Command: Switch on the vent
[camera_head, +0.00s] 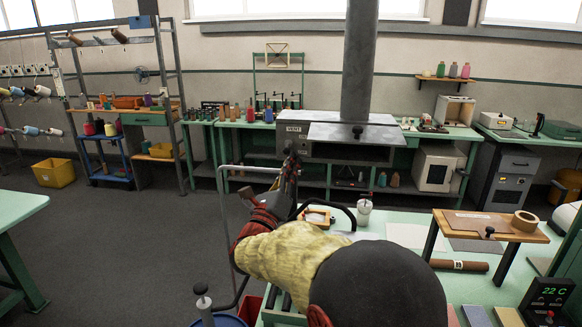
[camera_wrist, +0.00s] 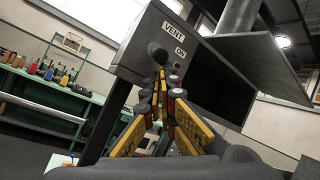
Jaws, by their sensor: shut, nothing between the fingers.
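The vent (camera_head: 318,152) is a grey metal hood on the back bench, with a thick duct (camera_head: 360,60) rising from it. In the wrist view its front panel (camera_wrist: 150,32) fills the upper middle, tilted, with a VENT label (camera_wrist: 174,27) and a smaller ON label (camera_wrist: 180,53). A dark round knob (camera_wrist: 156,50) sits left of the ON label. My gripper (camera_wrist: 166,78) is shut and empty, its tips just below the knob and in front of the panel. I cannot tell whether they touch it. In the head view my gripper (camera_head: 291,152) overlaps the hood's left end.
A green bench (camera_head: 240,124) with bottles runs left of the hood. A near worktable (camera_head: 405,232) holds a small wooden stand (camera_head: 490,226) and a white cup (camera_head: 364,206). A grey rail (camera_head: 222,205) stands beside my arm. The floor (camera_head: 110,235) at left is open.

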